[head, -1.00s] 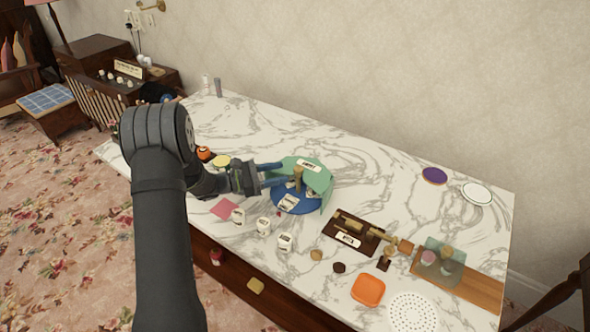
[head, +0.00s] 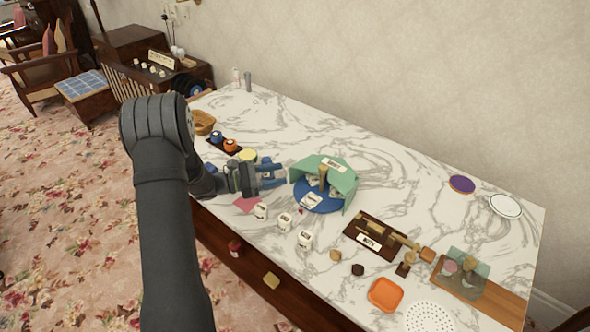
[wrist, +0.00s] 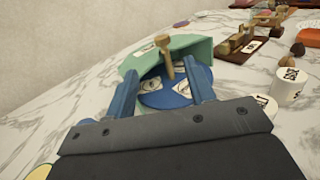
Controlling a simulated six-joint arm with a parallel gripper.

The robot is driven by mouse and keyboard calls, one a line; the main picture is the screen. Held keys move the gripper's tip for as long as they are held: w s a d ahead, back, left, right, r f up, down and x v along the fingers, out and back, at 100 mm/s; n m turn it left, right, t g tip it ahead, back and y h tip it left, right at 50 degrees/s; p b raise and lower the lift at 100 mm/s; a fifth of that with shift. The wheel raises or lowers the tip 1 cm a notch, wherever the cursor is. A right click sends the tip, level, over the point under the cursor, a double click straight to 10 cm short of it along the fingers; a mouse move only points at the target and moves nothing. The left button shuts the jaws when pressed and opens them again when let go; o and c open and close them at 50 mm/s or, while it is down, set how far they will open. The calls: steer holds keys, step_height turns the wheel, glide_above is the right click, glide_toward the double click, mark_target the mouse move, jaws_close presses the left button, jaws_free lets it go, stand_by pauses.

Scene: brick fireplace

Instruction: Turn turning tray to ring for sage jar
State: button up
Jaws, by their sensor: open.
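The turning tray (head: 313,205) is a blue disc with a wooden post (head: 323,174) at its middle and white labels on it. A green curved screen (head: 345,184) with a label stands around its back and right side. My gripper (head: 284,174) is open and empty, to the left of the tray and apart from it. In the wrist view its two blue fingers (wrist: 162,95) point at the tray, with the post (wrist: 164,52) showing between them. Which is the sage jar I cannot read.
A dark rack with wooden parts (head: 371,240), an orange dish (head: 385,294) and a perforated white disc (head: 430,317) are to the right. The marble behind the tray is clear.

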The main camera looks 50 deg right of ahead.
mark_target(327, 166)
steer(key=s+a+n+t+h, duration=0.3)
steer(key=s+n+t, duration=0.1)
steer(key=s+t, duration=0.15)
steer(key=shift+t, duration=0.45)
steer(key=x, duration=1.1)
steer(key=f+x, duration=0.1)
steer(key=x, duration=0.5)
steer(key=shift+w+d, duration=0.1)
steer(key=shift+d, duration=0.2)
steer(key=shift+r, duration=0.1)
jaws_close()
